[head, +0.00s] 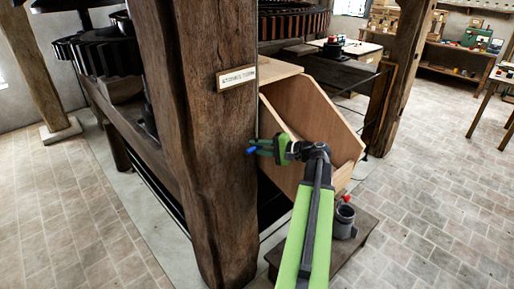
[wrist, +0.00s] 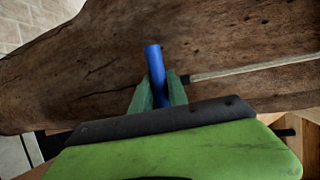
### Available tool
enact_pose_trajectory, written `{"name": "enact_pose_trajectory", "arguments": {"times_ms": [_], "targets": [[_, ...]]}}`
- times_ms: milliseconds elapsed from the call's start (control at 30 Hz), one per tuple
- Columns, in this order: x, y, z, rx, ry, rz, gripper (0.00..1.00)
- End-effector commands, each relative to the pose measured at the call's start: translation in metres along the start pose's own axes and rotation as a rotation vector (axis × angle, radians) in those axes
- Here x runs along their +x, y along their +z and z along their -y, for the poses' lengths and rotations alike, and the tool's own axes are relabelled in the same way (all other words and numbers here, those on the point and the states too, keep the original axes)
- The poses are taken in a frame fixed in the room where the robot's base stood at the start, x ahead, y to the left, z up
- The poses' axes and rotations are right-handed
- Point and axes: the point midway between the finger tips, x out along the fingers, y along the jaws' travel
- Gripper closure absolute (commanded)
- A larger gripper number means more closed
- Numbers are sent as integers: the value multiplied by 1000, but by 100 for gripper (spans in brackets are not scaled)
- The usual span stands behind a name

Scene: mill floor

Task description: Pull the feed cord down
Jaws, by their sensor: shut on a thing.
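The feed cord (wrist: 245,68) is a thin pale line against the wooden post in the wrist view. It runs in from the right and ends at the blue handle (wrist: 154,59). In the head view the blue handle (head: 251,150) shows as a small tip beside the post. My gripper (wrist: 159,88) is shut on the blue handle, with one green finger on each side of it. In the head view my gripper (head: 262,148) is at the right edge of the post, below a small label plate (head: 237,78). The part of the handle between the fingers is partly hidden.
The thick wooden post (head: 205,160) stands directly beside my gripper. A plywood bin (head: 338,125) is just behind and right of it. A low bench (head: 350,246) holds a grey metal cup (head: 344,222). Open brick floor (head: 430,200) lies to the right.

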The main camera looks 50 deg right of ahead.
Motion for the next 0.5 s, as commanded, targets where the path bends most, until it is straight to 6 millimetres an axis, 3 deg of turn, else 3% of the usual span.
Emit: {"name": "enact_pose_trajectory", "arguments": {"times_ms": [133, 167, 300, 500], "targets": [[0, 0, 2, 0, -1, -1, 100], [0, 0, 2, 0, -1, -1, 77], [0, 0, 2, 0, -1, 0, 59], [0, 0, 2, 0, -1, 0, 59]]}}
